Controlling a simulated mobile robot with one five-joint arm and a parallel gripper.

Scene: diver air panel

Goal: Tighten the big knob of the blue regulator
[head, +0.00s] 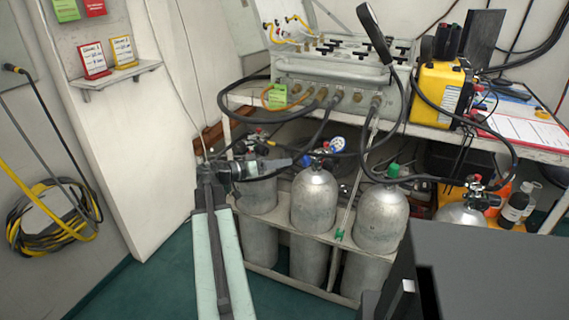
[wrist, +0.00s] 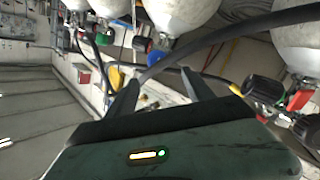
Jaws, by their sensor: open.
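The blue regulator (head: 337,144) sits on the valve of the middle grey cylinder (head: 314,195). Its round blue-rimmed gauge faces to the right, with red parts beside it. In the wrist view a blue part (wrist: 157,54) shows under a cylinder neck, with a dark knob (wrist: 141,44) beside it; I cannot tell for sure that this is the big knob. My gripper (head: 301,160) is just left of the middle cylinder's valve. In the wrist view my gripper (wrist: 160,76) has its two dark fingers apart with nothing between them, short of the blue part.
A black hose (wrist: 235,33) crosses close beyond my fingers. More cylinders stand on both sides, including one with a green cap (head: 393,170). The grey air panel (head: 340,82) and yellow box (head: 440,92) stand on the bench above. Open floor lies at the left.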

